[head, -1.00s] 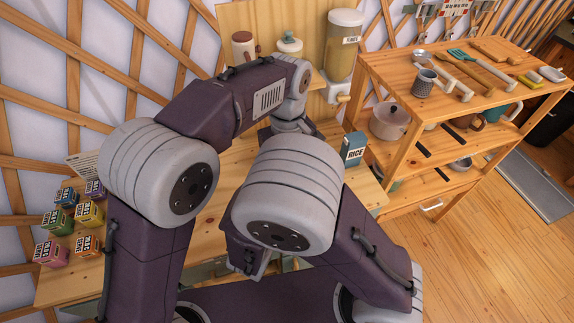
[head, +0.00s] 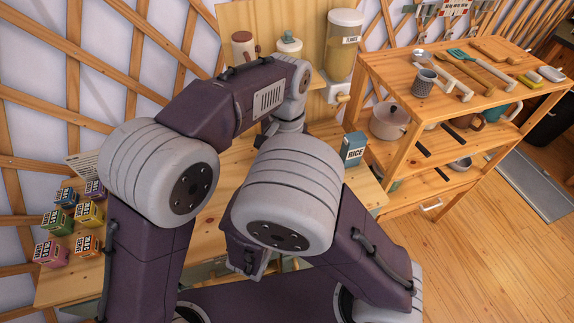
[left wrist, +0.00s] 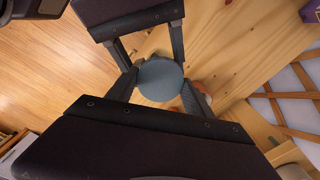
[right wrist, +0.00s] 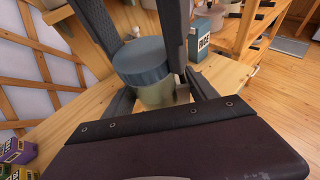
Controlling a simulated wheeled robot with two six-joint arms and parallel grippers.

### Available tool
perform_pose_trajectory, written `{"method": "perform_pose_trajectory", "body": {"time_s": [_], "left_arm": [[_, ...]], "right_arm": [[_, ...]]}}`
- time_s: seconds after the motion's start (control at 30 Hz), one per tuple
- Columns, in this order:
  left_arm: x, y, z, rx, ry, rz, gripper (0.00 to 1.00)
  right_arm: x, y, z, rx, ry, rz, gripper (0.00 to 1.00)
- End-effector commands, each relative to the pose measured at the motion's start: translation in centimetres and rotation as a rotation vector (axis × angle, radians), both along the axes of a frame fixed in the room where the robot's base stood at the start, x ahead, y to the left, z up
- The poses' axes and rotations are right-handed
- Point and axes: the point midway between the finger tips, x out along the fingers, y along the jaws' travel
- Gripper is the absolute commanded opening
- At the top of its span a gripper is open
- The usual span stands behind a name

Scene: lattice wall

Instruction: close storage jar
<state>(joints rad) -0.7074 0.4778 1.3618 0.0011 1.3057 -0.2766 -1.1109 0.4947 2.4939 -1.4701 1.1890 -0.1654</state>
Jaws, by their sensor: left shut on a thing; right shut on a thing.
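The storage jar (right wrist: 157,95) has a pale greenish, see-through body and stands upright in the right wrist view. A blue-grey round lid (right wrist: 141,58) sits on its top, with no clear gap visible. My right gripper (right wrist: 160,86) is shut around the jar's body below the lid. My left gripper (left wrist: 160,81) is shut on the lid, which shows from above in the left wrist view (left wrist: 159,73). Whether the lid is fully tight I cannot tell. In the head view my arms hide the jar, the lid and both gripper tips.
A blue rice box (head: 354,148) stands right of the jar on the wooden table (head: 130,248). Several small coloured boxes (head: 90,213) stand at the left. A shelf (head: 398,84) with utensils is at the right. A flakes dispenser (head: 342,48) is at the back.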

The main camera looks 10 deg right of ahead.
Motion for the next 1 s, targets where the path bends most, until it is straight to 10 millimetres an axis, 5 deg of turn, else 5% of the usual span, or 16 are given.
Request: {"method": "perform_pose_trajectory", "body": {"time_s": [0.57, 0.6, 0.67, 1.0], "left_arm": [[-0.1, 0.14, 0.0, 0.004, 0.005, 0.002, 0.11], [-0.1, 0.14, 0.0, 0.004, 0.005, 0.002, 0.63], [-0.09, 0.12, 0.0, 0.004, 0.004, 0.002, 0.79], [-0.01, 0.03, 0.29, 0.001, 0.001, 0.001, 0.82]], "right_arm": [[-0.03, -0.14, 0.0, 0.002, -0.001, -0.006, 0.0], [-0.02, -0.15, 0.0, 0.002, -0.001, -0.006, 0.0], [-0.03, -0.15, 0.0, 0.001, 0.0, -0.006, 0.0], [0.0, -0.07, 0.02, 0.0, -0.001, -0.003, 0.0]]}}
